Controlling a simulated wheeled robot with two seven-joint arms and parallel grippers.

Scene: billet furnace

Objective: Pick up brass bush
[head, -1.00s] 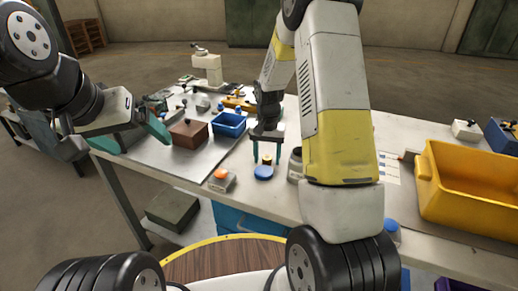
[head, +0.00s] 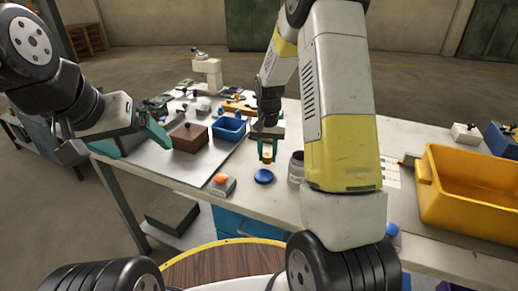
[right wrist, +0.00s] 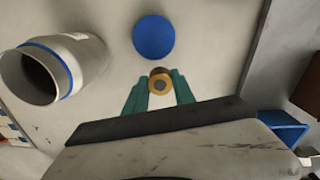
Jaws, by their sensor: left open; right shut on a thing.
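The brass bush (head: 267,157) is a small gold ring-shaped piece between the teal fingertips of my right gripper (head: 267,152), over the pale bench just behind a blue disc (head: 263,176). In the right wrist view the bush (right wrist: 160,84) shows its round end and dark bore, with a finger of the right gripper (right wrist: 160,92) against each side. The gripper is shut on it. Whether the bush clears the bench is hard to tell. My left gripper (head: 130,142) is open and empty at the left, by the bench's left edge.
A grey-white open jar (head: 296,168) stands close right of the bush; it also shows in the right wrist view (right wrist: 70,62). An orange-button box (head: 221,184) is near the front edge. A yellow tub (head: 470,205) stands right.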

